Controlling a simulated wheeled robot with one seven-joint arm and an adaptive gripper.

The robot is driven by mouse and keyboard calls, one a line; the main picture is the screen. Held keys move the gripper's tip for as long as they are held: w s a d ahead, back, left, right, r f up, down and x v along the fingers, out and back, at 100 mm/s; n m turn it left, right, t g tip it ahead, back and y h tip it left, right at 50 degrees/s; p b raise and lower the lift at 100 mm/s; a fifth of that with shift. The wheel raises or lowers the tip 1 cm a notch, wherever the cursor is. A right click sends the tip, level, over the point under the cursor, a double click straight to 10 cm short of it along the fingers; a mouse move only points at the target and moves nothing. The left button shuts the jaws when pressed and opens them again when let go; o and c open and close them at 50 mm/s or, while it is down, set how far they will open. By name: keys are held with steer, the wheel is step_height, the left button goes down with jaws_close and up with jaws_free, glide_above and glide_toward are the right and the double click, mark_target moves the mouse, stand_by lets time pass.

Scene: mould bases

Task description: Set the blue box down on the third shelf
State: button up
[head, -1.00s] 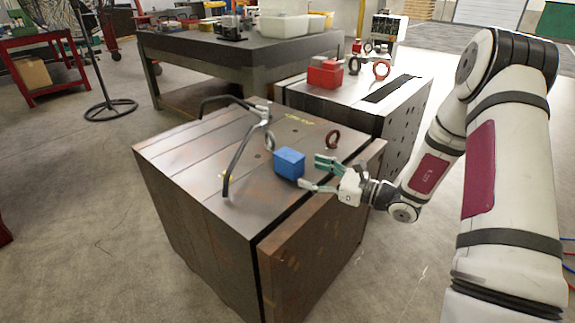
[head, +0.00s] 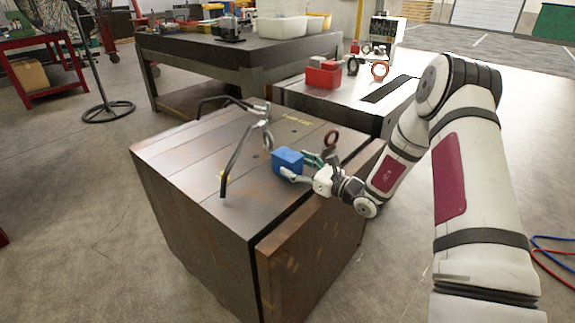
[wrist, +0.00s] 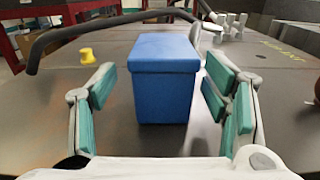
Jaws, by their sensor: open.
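The blue box (head: 287,162) stands upright on the top of the near mould base (head: 190,160). It also shows in the wrist view (wrist: 164,80), with its lid facing up. My gripper (head: 300,167) is open and reaches the box from the right. In the wrist view its green-padded fingers (wrist: 160,108) stand on either side of the box, with a gap on both sides. No shelf can be made out for certain in these frames.
A second mould base (head: 340,95) behind carries a red box (head: 323,73). A dark workbench (head: 240,50) stands at the back.

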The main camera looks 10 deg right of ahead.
mark_target(287, 158)
steer(key=x, duration=0.4)
steer(key=shift+w+d+r, duration=0.1)
steer(key=shift+w+r, duration=0.1)
steer(key=shift+c, duration=0.3)
steer(key=c, duration=1.4)
steer(key=shift+c, duration=0.9)
steer(key=shift+r, duration=0.15)
